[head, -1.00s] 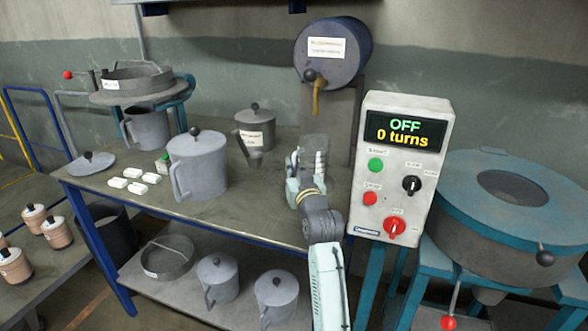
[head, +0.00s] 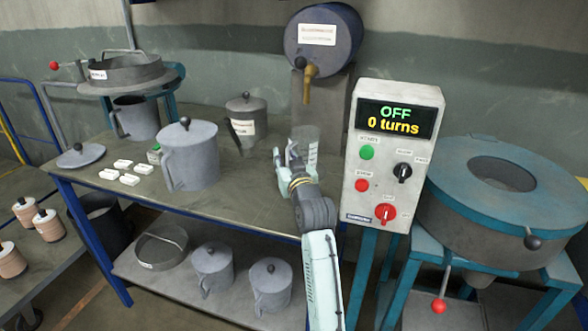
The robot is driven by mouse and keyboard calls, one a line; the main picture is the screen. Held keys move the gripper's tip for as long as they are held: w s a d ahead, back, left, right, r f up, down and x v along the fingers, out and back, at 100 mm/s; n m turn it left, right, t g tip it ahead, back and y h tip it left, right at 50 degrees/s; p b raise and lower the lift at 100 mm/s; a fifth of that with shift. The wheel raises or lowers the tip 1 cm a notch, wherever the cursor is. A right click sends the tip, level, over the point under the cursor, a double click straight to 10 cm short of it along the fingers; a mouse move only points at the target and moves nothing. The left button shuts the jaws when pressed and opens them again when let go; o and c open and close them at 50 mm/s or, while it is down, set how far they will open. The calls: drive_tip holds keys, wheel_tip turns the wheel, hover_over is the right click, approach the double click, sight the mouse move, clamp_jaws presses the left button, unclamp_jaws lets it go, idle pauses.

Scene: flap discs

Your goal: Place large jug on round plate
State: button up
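A large grey lidded jug (head: 193,158) with a black knob stands upright on the table, its handle facing left. A grey jug without a visible lid (head: 136,120) stands behind it under the sieve. I cannot tell which surface is the round plate; a flat grey disc with a black knob (head: 80,156) lies at the table's left end, and the machine at right has a round teal top (head: 455,170). My gripper (head: 284,152) is above the table's right part, right of the large jug and apart from it. Its fingers look parted, with nothing visible between them.
A control box (head: 392,160) reading OFF and 0 turns stands close right of my arm. A labelled grey can (head: 246,120) and a barrel with a tap (head: 322,45) are behind. Small white blocks (head: 130,179) lie left of the jug. Smaller jugs (head: 270,285) stand on the lower shelf.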

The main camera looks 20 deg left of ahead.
drive_tip(key=b+v, duration=0.2)
drive_tip(key=v, duration=0.9)
drive_tip(key=shift+s+d+r, duration=0.15)
drive_tip(key=shift+s+d, duration=0.05)
drive_tip(key=shift+d, duration=0.05)
drive_tip(key=shift+a, duration=0.1)
